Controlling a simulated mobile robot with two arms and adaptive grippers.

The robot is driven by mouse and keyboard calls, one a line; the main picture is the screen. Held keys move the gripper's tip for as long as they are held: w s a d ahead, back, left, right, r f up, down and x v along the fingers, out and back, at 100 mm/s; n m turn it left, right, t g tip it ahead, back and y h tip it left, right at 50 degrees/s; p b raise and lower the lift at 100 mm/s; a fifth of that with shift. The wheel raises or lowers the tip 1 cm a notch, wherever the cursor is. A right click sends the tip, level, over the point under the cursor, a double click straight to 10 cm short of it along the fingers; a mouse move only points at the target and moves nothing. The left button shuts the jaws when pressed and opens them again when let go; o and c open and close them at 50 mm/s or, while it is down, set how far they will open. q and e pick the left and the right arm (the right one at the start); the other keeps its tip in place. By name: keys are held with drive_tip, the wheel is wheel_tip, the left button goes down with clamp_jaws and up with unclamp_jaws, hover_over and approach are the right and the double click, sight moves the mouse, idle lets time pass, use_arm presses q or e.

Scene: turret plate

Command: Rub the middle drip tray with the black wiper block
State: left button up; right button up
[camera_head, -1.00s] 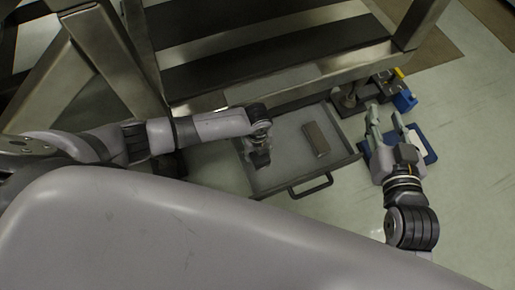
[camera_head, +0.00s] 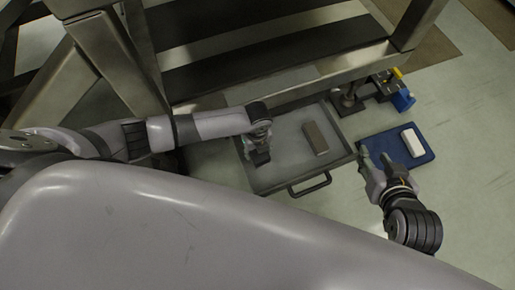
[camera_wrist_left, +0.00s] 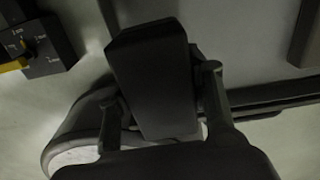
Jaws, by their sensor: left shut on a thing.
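The drip tray (camera_head: 277,181) is a grey, shallow, pulled-out tray with a front handle. It is the only tray I can make out, and part of it also shows in the left wrist view (camera_wrist_left: 240,40). My left gripper (camera_head: 258,143) is over the tray's left part. It is shut on the black wiper block (camera_wrist_left: 155,75), which also shows in the head view (camera_head: 260,158). I cannot tell whether the block touches the tray floor. My right gripper (camera_head: 377,160) is open and empty, right of the tray by a blue mat.
A brown block (camera_head: 315,138) lies in the tray's right half. A white block (camera_head: 412,142) lies on the blue mat (camera_head: 425,158). A metal stepped frame (camera_head: 280,80) stands behind the tray. A black and yellow device (camera_wrist_left: 40,45) shows in the left wrist view.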

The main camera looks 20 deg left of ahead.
drive_tip(key=shift+s+d+f+g+h+p, duration=0.15)
drive_tip(key=shift+s+d+f+g, duration=0.1)
drive_tip(key=shift+s+f+g, duration=0.35)
drive_tip(key=shift+s+d+f+g+h+p, duration=0.2)
drive_tip(key=shift+s+f+g, duration=0.2)
drive_tip(key=shift+s, duration=0.3)
